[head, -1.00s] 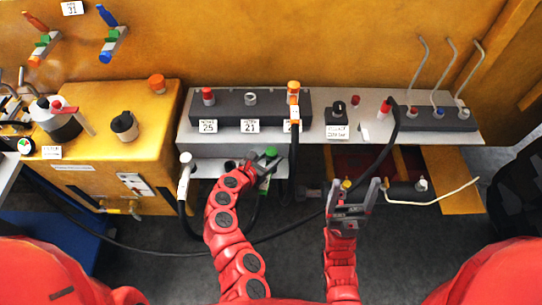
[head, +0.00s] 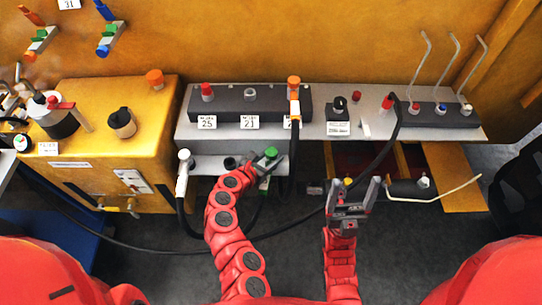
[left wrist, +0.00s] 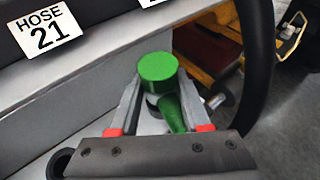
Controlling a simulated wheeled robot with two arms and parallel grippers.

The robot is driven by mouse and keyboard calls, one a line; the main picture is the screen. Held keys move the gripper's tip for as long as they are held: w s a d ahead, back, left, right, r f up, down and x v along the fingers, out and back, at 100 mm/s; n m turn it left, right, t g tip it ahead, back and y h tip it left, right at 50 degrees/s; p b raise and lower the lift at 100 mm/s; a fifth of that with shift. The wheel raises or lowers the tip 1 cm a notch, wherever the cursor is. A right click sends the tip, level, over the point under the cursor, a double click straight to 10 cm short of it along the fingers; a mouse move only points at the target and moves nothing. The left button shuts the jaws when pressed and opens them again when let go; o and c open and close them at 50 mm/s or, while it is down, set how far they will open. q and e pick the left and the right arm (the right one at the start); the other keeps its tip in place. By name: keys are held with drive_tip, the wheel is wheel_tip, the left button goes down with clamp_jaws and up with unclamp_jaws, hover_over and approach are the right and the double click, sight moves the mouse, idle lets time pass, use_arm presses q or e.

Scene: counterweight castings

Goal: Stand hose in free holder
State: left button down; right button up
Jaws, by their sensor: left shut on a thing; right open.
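My left gripper (head: 268,164) is shut on the green-capped hose (head: 271,152) at the right part of the low grey shelf. In the left wrist view the green hose (left wrist: 158,68) stands between the two fingers (left wrist: 160,112), roughly upright; its lower end is hidden, so I cannot tell whether it sits in a holder. An empty dark ring holder (head: 230,162) is just left of it on the low shelf. The dark upper rack (head: 228,107) has an empty middle ring (head: 250,93) above the label HOSE 21 (head: 250,122). My right gripper (head: 353,192) is open and empty.
A white-headed hose (head: 184,165) stands at the low shelf's left. An orange-topped hose (head: 294,95) and a red knob (head: 207,91) occupy the upper rack's ends. A black hose (head: 393,140) hangs beside my right gripper. Bent metal rods (head: 418,72) rise at the right.

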use_arm(q)
drive_tip(key=shift+f+b, duration=0.45)
drive_tip(key=shift+f, duration=0.2)
drive_tip(key=shift+c, duration=1.4)
unclamp_jaws()
drive_tip(key=shift+s+a+r, duration=0.1)
drive_tip(key=shift+s+a+r, duration=0.1)
drive_tip(key=shift+s+a, duration=0.1)
drive_tip(key=p+v, duration=0.1)
drive_tip(key=v, duration=1.5)
drive_tip(key=shift+s+p, duration=0.3)
drive_tip(key=shift+p, duration=0.05)
